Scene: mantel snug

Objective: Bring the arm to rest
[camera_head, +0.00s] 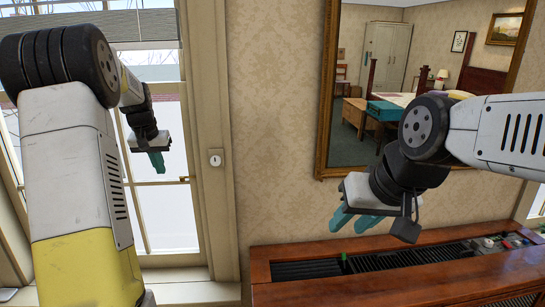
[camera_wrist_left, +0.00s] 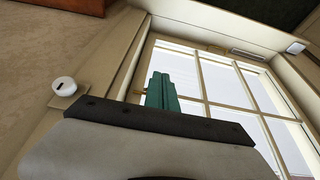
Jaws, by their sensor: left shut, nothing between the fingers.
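My left gripper (camera_head: 157,163) hangs in front of the window at the left, at the end of the raised left arm. Its teal fingers are together with nothing between them. They also show closed in the left wrist view (camera_wrist_left: 162,92), against the window panes. My right gripper (camera_head: 354,220) is in front of the wall below the mirror, above the wooden cabinet. Its two teal fingers are spread apart, and nothing shows between them.
A window (camera_head: 165,215) with a pale frame fills the left side. A gold-framed mirror (camera_head: 350,130) hangs on the patterned wall (camera_head: 275,110). A wooden cabinet (camera_head: 400,275) with a dark slatted top stands below, with several small items (camera_head: 495,245) at its right end.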

